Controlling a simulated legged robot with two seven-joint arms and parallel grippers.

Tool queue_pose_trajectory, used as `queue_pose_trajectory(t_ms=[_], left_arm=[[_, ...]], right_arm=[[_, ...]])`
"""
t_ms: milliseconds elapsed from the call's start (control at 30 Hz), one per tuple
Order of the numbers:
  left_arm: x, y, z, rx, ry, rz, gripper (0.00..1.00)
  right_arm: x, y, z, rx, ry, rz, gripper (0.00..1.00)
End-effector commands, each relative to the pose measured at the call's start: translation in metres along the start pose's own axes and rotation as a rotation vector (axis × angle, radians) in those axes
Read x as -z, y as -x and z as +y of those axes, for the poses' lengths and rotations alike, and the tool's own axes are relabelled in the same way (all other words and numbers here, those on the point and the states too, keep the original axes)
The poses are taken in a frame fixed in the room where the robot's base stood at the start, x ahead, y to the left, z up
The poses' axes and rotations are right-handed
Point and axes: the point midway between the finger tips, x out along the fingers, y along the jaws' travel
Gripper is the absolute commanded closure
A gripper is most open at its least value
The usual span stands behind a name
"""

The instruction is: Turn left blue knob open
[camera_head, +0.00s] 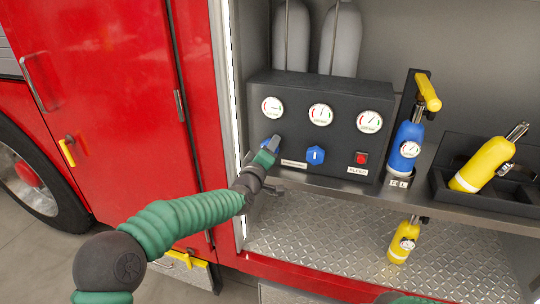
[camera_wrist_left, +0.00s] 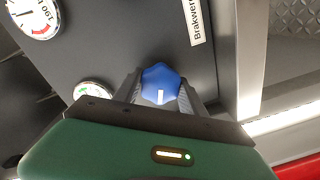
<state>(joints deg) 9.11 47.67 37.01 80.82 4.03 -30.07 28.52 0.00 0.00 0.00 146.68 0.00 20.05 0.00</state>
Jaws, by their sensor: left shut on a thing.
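The left blue knob (camera_wrist_left: 160,84) sits on the front of the dark pump panel (camera_head: 337,163). In the head view my left gripper (camera_head: 272,143) covers most of it. In the left wrist view my left gripper (camera_wrist_left: 162,92) has its two fingers on either side of the knob, shut on it. A white mark shows on the knob's face. The second blue knob (camera_head: 315,155) is to the right on the panel, free of any gripper.
Three gauges (camera_head: 320,115) line the panel's top, and a red button (camera_head: 361,158) is at its lower right. A blue bottle (camera_head: 406,146) and yellow bottles (camera_head: 483,163) stand or lie to the right. The red door (camera_head: 105,110) is left of the compartment.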

Motion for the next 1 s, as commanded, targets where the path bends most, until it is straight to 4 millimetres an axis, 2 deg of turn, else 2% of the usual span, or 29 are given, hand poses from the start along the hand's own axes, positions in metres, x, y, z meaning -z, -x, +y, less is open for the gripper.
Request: queue_pose_trajectory(t_ms=[33,600,1000], left_arm=[[0.004,0.000,-0.004,-0.002,0.043,0.009,0.92],[0.003,-0.001,-0.006,-0.006,0.554,-0.019,0.92],[0.002,-0.001,-0.006,-0.004,0.746,-0.031,0.92]], right_arm=[[-0.002,-0.008,0.000,0.000,0.000,0.000,1.00],[-0.012,-0.051,0.000,0.000,0.000,0.000,1.00],[-0.015,-0.065,0.000,0.000,0.000,0.000,1.00]])
